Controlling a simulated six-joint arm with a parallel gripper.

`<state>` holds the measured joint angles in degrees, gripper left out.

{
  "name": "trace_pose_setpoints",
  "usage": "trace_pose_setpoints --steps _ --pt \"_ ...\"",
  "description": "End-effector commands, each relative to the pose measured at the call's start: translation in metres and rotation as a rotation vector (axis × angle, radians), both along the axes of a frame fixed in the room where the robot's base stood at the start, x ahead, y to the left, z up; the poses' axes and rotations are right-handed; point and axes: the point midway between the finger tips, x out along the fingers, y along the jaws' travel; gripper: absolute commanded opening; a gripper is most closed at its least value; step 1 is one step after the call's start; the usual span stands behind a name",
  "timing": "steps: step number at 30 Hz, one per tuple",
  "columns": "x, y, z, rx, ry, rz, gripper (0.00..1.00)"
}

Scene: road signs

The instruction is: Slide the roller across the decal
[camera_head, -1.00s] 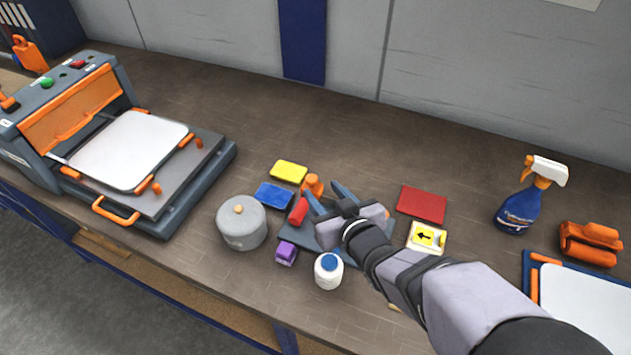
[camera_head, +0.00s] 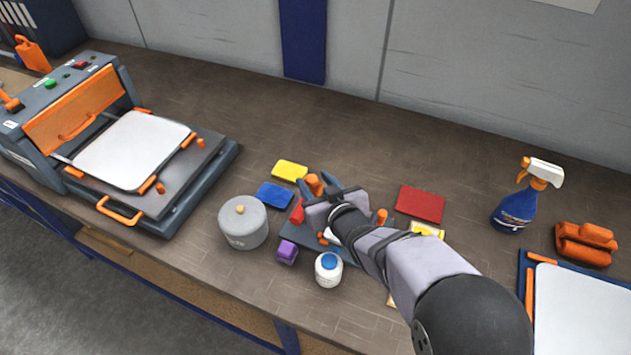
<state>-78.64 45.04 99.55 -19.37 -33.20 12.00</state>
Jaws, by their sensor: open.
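A small red cylinder (camera_head: 297,211), which may be the roller or part of it, lies at the left edge of a dark blue-grey base (camera_head: 308,237). An orange knob-like part (camera_head: 315,184) stands just behind it. My gripper (camera_head: 320,190) is over this base, close to the red and orange parts, with its jaws open. My wrist hides much of the base and the fingertips are hard to make out. A yellow-and-white arrow decal (camera_head: 427,230) is right of the wrist, mostly covered by my arm. Another orange part (camera_head: 381,216) shows beside the wrist.
Close by are a grey lidded pot (camera_head: 243,230), a white bottle with blue cap (camera_head: 328,270), a purple block (camera_head: 287,252), and blue (camera_head: 274,195), yellow (camera_head: 290,170) and red (camera_head: 420,203) pads. A press (camera_head: 180,205) stands left, a spray bottle (camera_head: 517,208) right. The back bench is clear.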

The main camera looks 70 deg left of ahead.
Motion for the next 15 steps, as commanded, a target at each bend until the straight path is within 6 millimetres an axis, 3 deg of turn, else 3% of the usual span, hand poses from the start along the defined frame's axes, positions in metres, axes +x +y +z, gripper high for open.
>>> trace_pose_setpoints --steps 1,5,6,11,15 --pt "0.000 0.000 0.000 0.000 0.000 0.000 0.34" --pt "0.000 0.000 0.000 0.000 0.000 0.000 0.03" --pt "0.000 0.000 0.000 0.000 0.000 0.000 0.00" --pt "0.003 -0.003 0.000 -0.001 0.000 -0.001 0.00" --pt "0.022 -0.019 0.001 -0.001 -0.001 -0.006 0.00"
